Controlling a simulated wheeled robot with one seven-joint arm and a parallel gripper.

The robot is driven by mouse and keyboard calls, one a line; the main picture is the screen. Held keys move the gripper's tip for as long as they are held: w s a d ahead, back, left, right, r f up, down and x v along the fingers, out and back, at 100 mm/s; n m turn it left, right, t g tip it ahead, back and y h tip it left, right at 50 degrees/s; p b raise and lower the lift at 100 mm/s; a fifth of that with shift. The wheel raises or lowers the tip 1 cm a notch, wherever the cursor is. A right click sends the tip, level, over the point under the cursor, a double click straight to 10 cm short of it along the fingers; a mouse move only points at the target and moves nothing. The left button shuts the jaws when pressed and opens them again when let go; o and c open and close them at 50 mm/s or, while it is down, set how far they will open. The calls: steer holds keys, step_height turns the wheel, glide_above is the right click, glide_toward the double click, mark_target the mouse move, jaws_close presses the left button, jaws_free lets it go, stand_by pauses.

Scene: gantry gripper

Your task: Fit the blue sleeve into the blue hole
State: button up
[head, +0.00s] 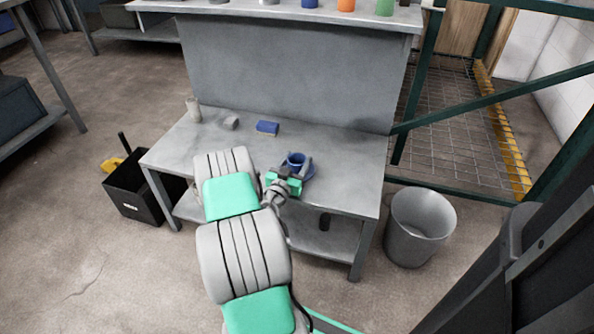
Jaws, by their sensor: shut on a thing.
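My gripper (286,177) is over the front right part of the grey workbench (345,160). It is shut on the blue sleeve (297,158), a short ring-like piece with a dark open top. A darker blue part (310,170) shows around and below the sleeve. I cannot tell whether it is a separate piece, or whether the sleeve touches it. The sleeve looks roughly upright; its lower end is hidden by my gripper. I cannot make out a blue hole for certain.
A blue block (267,128), a small grey piece (231,123) and a beige cup (193,109) stand at the bench's back. Several coloured cylinders line the shelf (290,12) above. A grey bin (418,225) stands right, a black box (138,190) left.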

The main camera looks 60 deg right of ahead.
steer(key=c, duration=0.4)
